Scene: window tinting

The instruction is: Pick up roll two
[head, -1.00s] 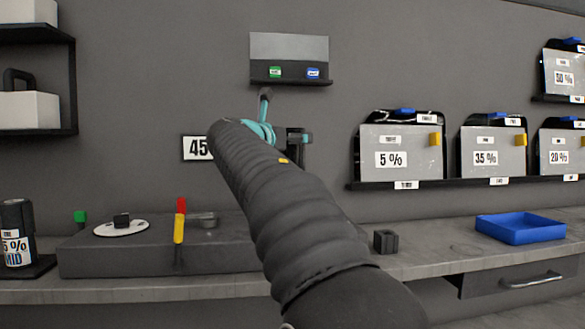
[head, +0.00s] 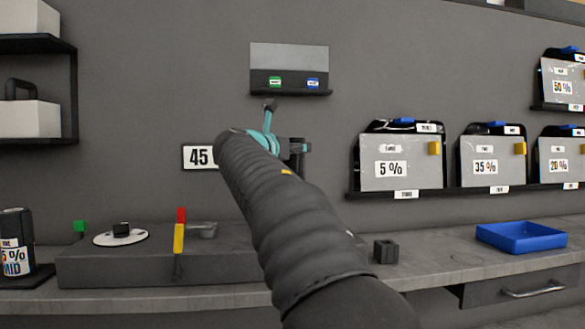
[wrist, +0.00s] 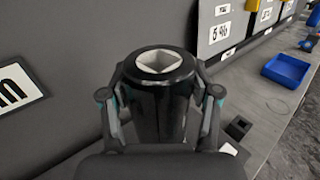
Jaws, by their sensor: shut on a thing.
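My gripper (wrist: 160,95) is shut on a dark, glossy upright roll (wrist: 165,62) in the wrist view, with a finger on each side. The roll's top end shows a pale, squarish hollow core. No label on it faces the camera, so I cannot tell its number. In the head view my arm hides most of the gripper and the held roll. Another black roll (head: 15,240) with a white "5 % MID" label stands at the far left of the bench.
A grey bench device (head: 150,262) with a white disc and a red-yellow lever is left of my arm. A black block (head: 386,250) and a blue tray (head: 520,236) sit on the bench at right.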

